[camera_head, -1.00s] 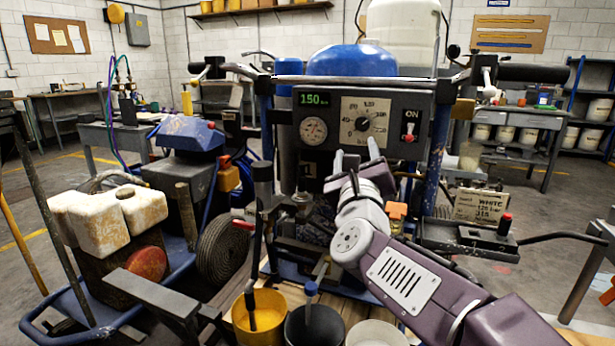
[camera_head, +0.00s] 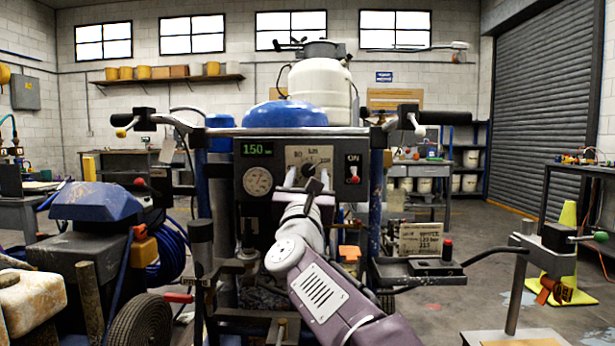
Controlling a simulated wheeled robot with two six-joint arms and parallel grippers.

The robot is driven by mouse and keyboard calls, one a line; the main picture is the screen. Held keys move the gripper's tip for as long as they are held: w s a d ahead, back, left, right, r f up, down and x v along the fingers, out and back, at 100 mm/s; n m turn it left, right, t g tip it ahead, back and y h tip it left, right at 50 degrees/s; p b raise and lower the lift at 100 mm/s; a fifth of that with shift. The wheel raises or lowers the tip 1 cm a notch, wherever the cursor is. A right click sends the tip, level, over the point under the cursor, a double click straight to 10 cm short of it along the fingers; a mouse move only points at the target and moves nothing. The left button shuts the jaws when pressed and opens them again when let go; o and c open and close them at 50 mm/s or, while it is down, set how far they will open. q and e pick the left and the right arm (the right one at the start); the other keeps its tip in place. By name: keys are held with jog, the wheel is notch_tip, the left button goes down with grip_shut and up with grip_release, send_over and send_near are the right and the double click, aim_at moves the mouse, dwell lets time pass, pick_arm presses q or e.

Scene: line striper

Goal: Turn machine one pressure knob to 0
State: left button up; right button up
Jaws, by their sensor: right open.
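The striper machine's dark control panel (camera_head: 350,205) faces me. Its green display (camera_head: 257,149) reads 150, and a round gauge (camera_head: 258,181) sits below it. The pale dial plate (camera_head: 322,154) carries the pressure knob (camera_head: 308,170), which is mostly hidden behind my gripper; its pointer direction cannot be read. My right gripper (camera_head: 307,178) is open in front of the dial's lower part, with one fingertip on each side of the knob. I cannot tell whether the fingers touch it. My left gripper is not in view.
A red ON switch (camera_head: 353,178) sits close right of the dial. Handlebars (camera_head: 410,119) stick out above the panel. A blue-topped machine (camera_head: 95,201) stands at left, and a metal post with a clamp (camera_head: 525,262) at right. Open floor lies behind it.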

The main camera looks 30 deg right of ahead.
jog(key=shift+w+d+r, duration=0.1)
jog(key=shift+w+d, duration=0.05)
jog(key=shift+w, duration=0.1)
grip_shut()
